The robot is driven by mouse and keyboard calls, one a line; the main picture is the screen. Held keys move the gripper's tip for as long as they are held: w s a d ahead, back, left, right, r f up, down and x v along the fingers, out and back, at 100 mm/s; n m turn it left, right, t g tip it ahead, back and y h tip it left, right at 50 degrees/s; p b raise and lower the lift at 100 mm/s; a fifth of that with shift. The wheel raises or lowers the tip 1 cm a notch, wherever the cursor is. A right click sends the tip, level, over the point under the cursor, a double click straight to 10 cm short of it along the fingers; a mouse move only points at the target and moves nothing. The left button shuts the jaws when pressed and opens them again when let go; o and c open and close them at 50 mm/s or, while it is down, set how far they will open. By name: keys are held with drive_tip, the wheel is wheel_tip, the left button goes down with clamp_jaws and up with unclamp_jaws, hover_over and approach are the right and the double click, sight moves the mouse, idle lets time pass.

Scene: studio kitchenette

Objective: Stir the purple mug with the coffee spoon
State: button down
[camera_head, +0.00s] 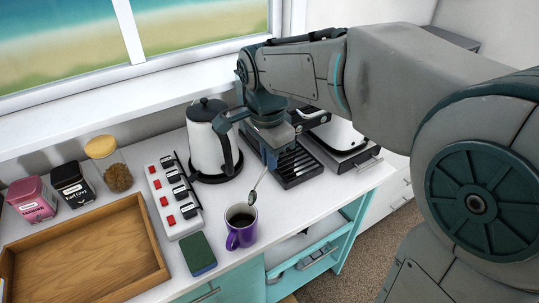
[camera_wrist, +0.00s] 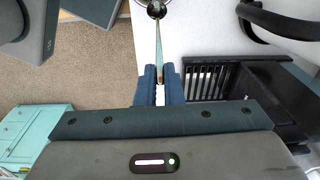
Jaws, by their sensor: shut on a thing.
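The purple mug (camera_head: 241,238) stands upright on the white counter, with dark liquid inside. My gripper (camera_head: 271,160) is shut on the coffee spoon (camera_head: 253,195) by its handle, behind and to the right of the mug. The spoon's bowl points down and shows by the mug's far right rim; I cannot tell whether it is over the opening. In the wrist view my gripper (camera_wrist: 159,88) pinches the spoon's handle (camera_wrist: 158,45), and the bowl is at the top edge. Only a sliver of the mug's rim seems to show there.
A kettle (camera_head: 207,150) stands behind the mug. A black slotted drip tray (camera_head: 296,165) is at right. A switched power strip (camera_head: 172,197), a green sponge (camera_head: 198,254) and a wooden tray (camera_head: 150,240) lie left. The counter's front edge is close to the mug.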

drive_tip(key=shift+r, duration=0.15)
wheel_tip(320, 180, up, 5)
drive_tip(key=p, duration=0.4)
drive_tip(key=shift+f, duration=0.25)
idle(0.8)
